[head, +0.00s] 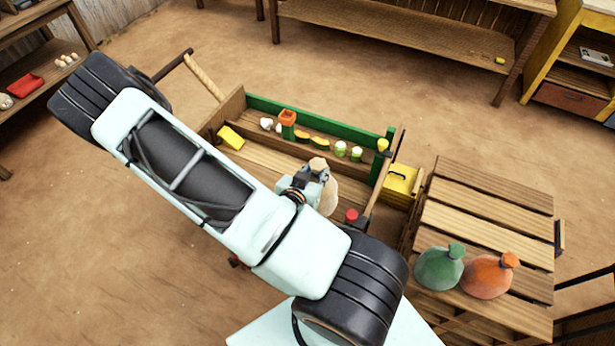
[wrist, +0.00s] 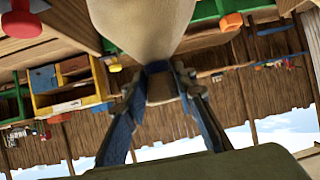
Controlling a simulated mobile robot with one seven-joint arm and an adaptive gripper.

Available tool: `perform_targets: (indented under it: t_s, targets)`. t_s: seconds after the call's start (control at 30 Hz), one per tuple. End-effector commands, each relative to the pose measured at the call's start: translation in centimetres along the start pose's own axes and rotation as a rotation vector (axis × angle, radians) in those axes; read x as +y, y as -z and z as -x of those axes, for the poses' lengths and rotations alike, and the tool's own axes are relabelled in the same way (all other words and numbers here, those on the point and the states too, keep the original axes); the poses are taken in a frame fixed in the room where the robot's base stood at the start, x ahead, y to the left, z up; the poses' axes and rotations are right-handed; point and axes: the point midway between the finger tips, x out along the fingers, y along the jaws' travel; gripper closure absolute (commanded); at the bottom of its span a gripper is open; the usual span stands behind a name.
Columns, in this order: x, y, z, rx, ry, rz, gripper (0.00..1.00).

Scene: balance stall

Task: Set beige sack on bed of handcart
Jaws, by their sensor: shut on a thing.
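The beige sack (head: 329,197) hangs neck-up from my gripper (head: 317,171), over the right part of the handcart as seen in the head view. My gripper is shut on its narrow neck; in the wrist view the fingers (wrist: 162,88) pinch it, and the sack body (wrist: 140,28) fills the upper middle. The wooden handcart bed (head: 262,163) lies beneath and beside my gripper, partly hidden by my arm. I cannot tell whether the sack's bottom touches the bed.
A green back board (head: 330,126) and a shelf of small items edge the cart. A red knob (head: 352,215) stands near the sack. At right, a slatted crate (head: 490,208) bears a green sack (head: 438,269) and an orange sack (head: 486,278).

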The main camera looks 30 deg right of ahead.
Motion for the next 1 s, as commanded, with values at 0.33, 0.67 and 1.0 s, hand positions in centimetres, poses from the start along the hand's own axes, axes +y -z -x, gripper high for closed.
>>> perform_targets:
  t_s: [0.33, 0.67, 1.0]
  targets:
    - [-1.9, -0.1, -2.7, 0.013, 0.003, -0.008, 1.00]
    - [-3.1, 0.1, -3.9, 0.019, 0.002, -0.004, 1.00]
    - [-3.7, 0.0, -4.7, 0.018, 0.001, -0.005, 1.00]
